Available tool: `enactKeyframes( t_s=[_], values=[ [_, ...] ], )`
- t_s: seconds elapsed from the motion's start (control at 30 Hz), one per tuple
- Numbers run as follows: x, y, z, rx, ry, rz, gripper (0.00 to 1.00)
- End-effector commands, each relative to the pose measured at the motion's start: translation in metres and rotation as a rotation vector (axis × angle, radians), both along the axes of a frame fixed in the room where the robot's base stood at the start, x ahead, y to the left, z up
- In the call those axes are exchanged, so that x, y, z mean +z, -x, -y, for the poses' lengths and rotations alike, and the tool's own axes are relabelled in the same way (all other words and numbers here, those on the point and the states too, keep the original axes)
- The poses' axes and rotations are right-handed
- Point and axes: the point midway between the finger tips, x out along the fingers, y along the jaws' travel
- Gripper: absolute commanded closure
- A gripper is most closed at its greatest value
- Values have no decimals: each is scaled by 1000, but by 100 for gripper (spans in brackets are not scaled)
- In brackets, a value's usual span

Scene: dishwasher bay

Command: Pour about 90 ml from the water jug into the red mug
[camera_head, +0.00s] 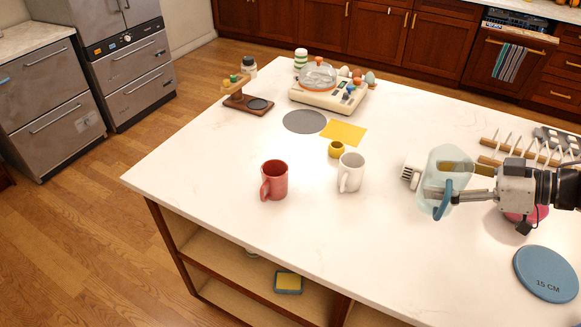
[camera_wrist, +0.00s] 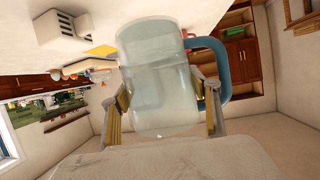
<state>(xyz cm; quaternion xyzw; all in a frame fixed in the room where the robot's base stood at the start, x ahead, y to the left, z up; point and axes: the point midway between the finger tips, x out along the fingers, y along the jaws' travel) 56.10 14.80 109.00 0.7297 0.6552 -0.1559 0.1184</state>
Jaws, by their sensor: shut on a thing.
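The water jug (camera_head: 447,165) is a clear, pale blue vessel with a blue handle, held above the right part of the white island. My gripper (camera_head: 462,182) is shut on the jug's body from the right. In the wrist view, the jug (camera_wrist: 158,80) sits between the two fingers of my gripper (camera_wrist: 165,118), with its blue handle on the right. It holds clear liquid; the exact level is hard to tell. The red mug (camera_head: 274,180) stands upright on the island, well left of the jug, its handle towards the front left. Its inside bottom is hidden.
A pale slotted block (camera_head: 411,176) is just left of the jug. A blue disc (camera_head: 547,273) lies front right. The counter before the mugs is clear.

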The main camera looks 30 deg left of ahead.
Motion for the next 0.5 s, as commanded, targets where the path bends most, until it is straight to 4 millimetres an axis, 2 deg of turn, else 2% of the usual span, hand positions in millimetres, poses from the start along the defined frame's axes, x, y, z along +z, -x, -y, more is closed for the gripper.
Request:
enactKeyframes(
  t_s=[0.1,0.5],
  values=[
    [1,7,-24,46,-1,1,70],
    [1,38,-100,178,0,2,70]
  ],
)
